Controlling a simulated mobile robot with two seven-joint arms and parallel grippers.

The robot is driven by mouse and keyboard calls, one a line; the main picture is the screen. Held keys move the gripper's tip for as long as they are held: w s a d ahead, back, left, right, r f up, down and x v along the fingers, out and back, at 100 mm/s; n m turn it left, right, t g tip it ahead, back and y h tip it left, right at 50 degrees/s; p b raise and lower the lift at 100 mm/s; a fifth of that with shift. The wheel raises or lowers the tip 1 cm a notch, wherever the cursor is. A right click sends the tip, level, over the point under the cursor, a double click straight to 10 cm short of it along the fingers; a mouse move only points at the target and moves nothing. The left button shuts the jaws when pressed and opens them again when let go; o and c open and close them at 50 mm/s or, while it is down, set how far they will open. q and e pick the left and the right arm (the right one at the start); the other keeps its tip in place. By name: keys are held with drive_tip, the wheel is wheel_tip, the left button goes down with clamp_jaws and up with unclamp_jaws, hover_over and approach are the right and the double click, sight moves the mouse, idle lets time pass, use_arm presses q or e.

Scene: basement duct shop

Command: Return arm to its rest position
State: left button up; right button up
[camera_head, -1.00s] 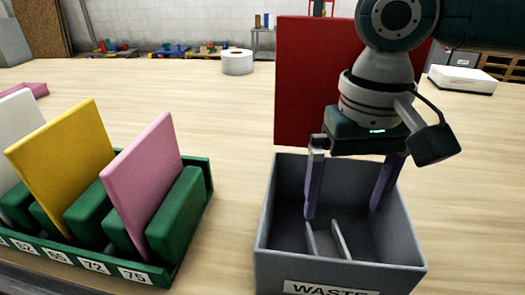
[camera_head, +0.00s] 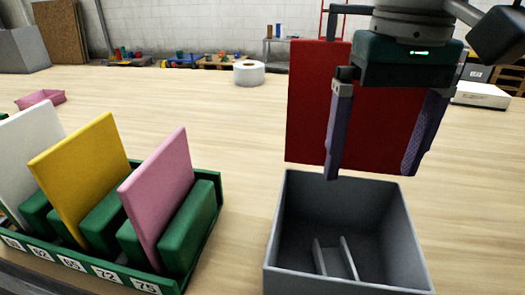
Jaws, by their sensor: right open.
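My right gripper (camera_head: 375,165) hangs at the right with its two purple-padded fingers apart and nothing between them. Its fingertips are at about the height of the rim of the grey waste bin (camera_head: 277,235) in the picture, above and behind the bin's opening. Inside the bin two thin grey upright strips (camera_head: 348,258) show on the floor. A red panel (camera_head: 305,115) stands behind the gripper, partly hidden by it. My left gripper is not in view.
A green slotted rack (camera_head: 213,205) at the left holds a white board (camera_head: 32,155), a yellow board (camera_head: 80,170) and a pink board (camera_head: 160,195). The wooden table between is clear.

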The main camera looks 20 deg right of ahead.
drive_tip(key=s+a+f+n+t+y+p, duration=0.25)
drive_tip(key=s+a+n+p, duration=0.4)
drive_tip(key=a, duration=0.55)
drive_tip(key=s+d+m+t+h+p, duration=0.1)
drive_tip(key=s+d+h+p, duration=0.1)
drive_tip(key=s+d, duration=0.6)
wheel_tip(320, 180, up, 39)
drive_tip(key=d+p, duration=0.1)
drive_tip(key=p, duration=3.7)
drive_tip(key=shift+s+f, duration=0.2)
drive_tip(key=shift+s, duration=0.15)
